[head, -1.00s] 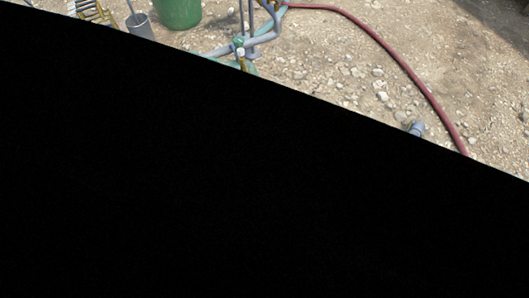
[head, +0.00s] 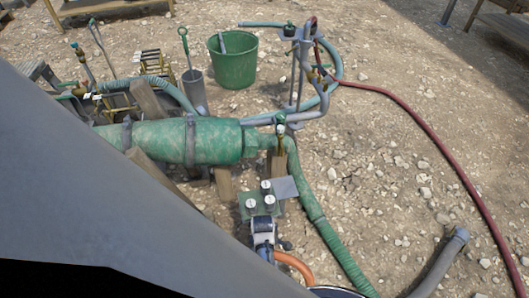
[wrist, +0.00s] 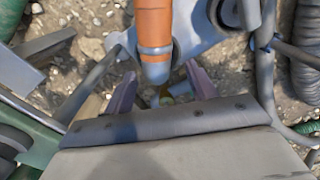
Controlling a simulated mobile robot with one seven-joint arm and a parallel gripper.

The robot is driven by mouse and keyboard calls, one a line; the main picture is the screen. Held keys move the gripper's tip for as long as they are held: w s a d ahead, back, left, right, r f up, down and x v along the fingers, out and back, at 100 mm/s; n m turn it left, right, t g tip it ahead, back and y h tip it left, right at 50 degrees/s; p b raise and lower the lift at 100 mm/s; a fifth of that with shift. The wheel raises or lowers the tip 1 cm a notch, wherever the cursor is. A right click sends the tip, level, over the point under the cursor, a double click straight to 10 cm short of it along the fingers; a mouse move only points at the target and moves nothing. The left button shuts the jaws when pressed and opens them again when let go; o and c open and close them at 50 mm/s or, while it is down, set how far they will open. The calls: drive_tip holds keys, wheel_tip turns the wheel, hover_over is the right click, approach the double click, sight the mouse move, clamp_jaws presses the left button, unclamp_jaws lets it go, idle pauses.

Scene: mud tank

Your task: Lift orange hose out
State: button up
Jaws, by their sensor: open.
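The orange hose (wrist: 154,25) comes down from the top of the wrist view. A band circles it near its lower end, which sits on or in front of a grey-blue metal part. My gripper (wrist: 161,70) is open. Its two purplish fingers stand to either side of the hose's lower end, with gaps showing on both sides. I cannot tell how far in depth the fingers are from the hose. In the head view a short curve of the orange hose (head: 297,267) shows at the bottom, beside a small pump. My gripper is not visible there.
A green cylinder (head: 165,141) lies left of the pump (head: 263,232). A green hose (head: 325,232) and a grey pipe (head: 440,263) run nearby. A green bucket (head: 234,66) and a red hose (head: 435,140) are farther back. Bare stony ground lies to the right.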

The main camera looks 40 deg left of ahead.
drive_tip(key=shift+a+f+b, duration=0.2)
drive_tip(key=shift+a+f, duration=0.05)
drive_tip(key=shift+f, duration=1.3)
drive_tip(key=shift+a+f+b, duration=0.15)
drive_tip(key=shift+a+f, duration=0.05)
drive_tip(key=shift+f, duration=1.3)
drive_tip(key=shift+c, duration=0.3)
clamp_jaws()
